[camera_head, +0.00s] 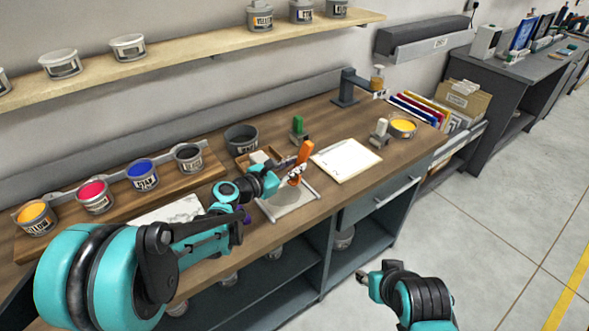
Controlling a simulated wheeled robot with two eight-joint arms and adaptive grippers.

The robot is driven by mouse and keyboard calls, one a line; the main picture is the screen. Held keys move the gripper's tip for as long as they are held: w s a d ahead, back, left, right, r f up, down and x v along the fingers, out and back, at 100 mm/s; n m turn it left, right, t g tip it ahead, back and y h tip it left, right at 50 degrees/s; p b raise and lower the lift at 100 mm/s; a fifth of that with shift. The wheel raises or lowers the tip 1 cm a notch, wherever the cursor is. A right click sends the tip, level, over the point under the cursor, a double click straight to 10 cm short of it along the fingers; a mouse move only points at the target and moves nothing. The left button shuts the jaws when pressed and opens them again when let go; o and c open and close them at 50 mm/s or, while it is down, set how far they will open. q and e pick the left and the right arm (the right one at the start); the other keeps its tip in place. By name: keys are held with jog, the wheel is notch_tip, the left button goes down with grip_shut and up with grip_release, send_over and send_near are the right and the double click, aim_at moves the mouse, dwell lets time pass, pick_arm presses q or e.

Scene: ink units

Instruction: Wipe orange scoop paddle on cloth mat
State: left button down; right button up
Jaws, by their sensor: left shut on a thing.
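The orange scoop paddle (304,152) is upright or slightly tilted over the workbench, its orange part uppermost. My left gripper (284,177) is shut on it; the fingers are small and partly hidden in the picture. A pale grey mat with light bars at its sides (290,203), seemingly the cloth mat, lies below and in front of the gripper near the bench's front edge. I cannot tell whether the paddle's lower end touches it. My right gripper (368,279) is off the bench, low in front of it, and its jaw opening is unclear.
Ink pots, including a blue one (142,174), stand in a row at the left. A dark bowl (240,138), a green-handled tool (298,129) and a white board (346,160) stand or lie nearby. A yellow ink pot (402,126) is at the right.

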aim_at(301, 151)
pick_arm(q)
jog(key=shift+w+r+p, duration=0.1)
jog(key=shift+r+p, duration=0.35)
jog(key=shift+r, duration=0.35)
jog(key=shift+r+p, duration=1)
jog(key=shift+r, duration=0.4)
